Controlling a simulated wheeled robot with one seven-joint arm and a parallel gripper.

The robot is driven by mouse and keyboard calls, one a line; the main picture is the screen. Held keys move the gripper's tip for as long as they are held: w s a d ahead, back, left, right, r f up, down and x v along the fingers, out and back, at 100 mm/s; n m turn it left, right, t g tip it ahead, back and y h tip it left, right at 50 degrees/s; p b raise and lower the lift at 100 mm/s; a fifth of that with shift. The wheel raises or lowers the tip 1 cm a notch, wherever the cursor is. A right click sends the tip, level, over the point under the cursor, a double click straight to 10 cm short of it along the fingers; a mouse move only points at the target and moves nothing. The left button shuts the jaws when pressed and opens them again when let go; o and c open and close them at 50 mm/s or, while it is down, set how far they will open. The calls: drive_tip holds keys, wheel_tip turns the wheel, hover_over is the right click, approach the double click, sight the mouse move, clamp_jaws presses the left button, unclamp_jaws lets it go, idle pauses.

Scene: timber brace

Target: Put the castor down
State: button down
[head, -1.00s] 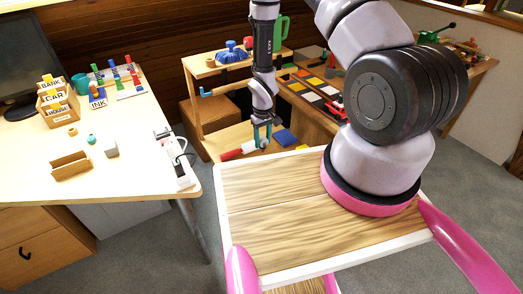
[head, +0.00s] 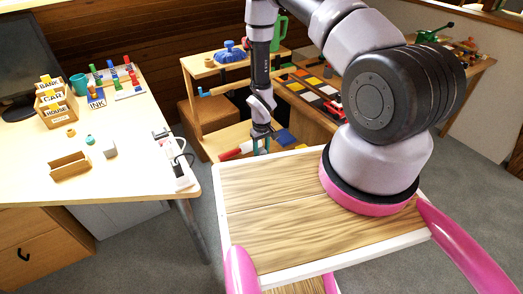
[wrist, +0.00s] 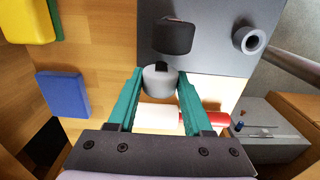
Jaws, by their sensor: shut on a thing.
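My gripper (wrist: 160,78) is shut on the castor (wrist: 158,80), a pale grey rounded piece with a dark part at its far side, held between the teal fingertips. In the head view my gripper (head: 262,145) is low over the wooden bench's lower surface; the castor is too small to make out there. Beyond it in the wrist view is a grey panel (wrist: 215,55) with a dark, short cylinder (wrist: 172,36). I cannot tell whether the castor touches anything.
A white and red cylinder (wrist: 205,118) lies close by the fingers. A blue block (wrist: 64,94) and a yellow block (wrist: 28,20) are at the left. A grey ring-ended tube (wrist: 250,40) is at the right. A wood-topped surface (head: 270,220) is in front of me.

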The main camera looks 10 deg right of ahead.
sight(262, 149)
drive_tip(key=shift+f, duration=0.25)
drive_tip(key=shift+c, duration=1.6)
unclamp_jaws()
drive_tip(key=shift+r, duration=0.15)
wheel_tip(262, 149, up, 13)
